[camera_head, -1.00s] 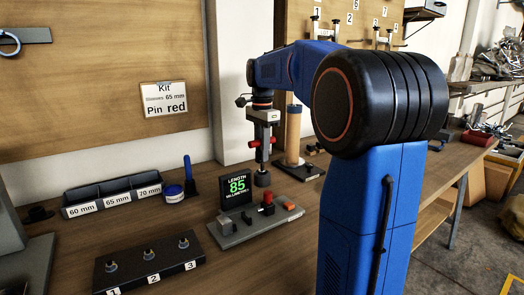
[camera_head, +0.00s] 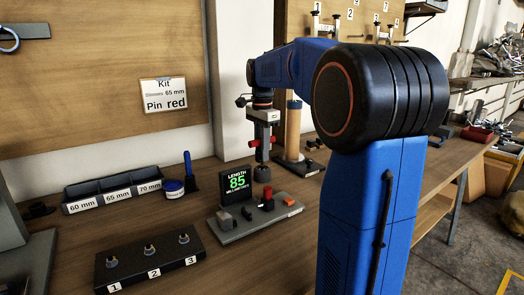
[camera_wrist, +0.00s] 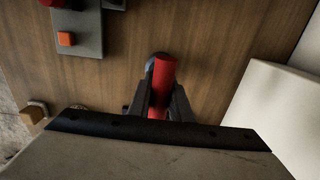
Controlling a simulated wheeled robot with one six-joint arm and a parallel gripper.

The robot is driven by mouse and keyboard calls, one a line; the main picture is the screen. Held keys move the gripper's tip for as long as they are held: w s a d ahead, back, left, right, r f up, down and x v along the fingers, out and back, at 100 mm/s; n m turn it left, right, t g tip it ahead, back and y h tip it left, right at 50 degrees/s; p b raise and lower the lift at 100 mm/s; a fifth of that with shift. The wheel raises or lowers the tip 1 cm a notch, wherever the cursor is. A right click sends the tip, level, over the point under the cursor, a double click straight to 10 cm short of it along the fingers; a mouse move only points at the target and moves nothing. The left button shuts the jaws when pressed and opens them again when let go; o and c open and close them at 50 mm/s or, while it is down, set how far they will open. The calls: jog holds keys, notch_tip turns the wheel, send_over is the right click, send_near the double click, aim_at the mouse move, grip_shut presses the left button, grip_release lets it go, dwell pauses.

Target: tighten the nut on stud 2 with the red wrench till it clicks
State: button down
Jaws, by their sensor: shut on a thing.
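My gripper (camera_head: 263,144) is shut on the red wrench, whose red ends (camera_head: 253,143) stick out on either side of the jaws. Its shaft hangs upright to a dark socket (camera_head: 263,174), in front of the wall and near the gauge. In the wrist view a red bar (camera_wrist: 163,72) lies between the two fingers (camera_wrist: 160,104). Stud 2 (camera_head: 150,250) stands in the middle of a black block (camera_head: 130,278) at the front left, between studs 1 and 3. The wrench is well to the right of that block. Nut details are too small to tell.
A length gauge (camera_head: 237,182) reading 85 stands behind a grey fixture (camera_head: 240,232) with red and orange parts. Bare bench lies between block and fixture.

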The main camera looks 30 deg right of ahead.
jog(key=c, duration=1.5)
grip_release()
jog(key=shift+c, duration=0.2)
jog(key=shift+r, duration=0.1)
notch_tip(320, 180, up, 17)
jog(key=shift+r, duration=0.15)
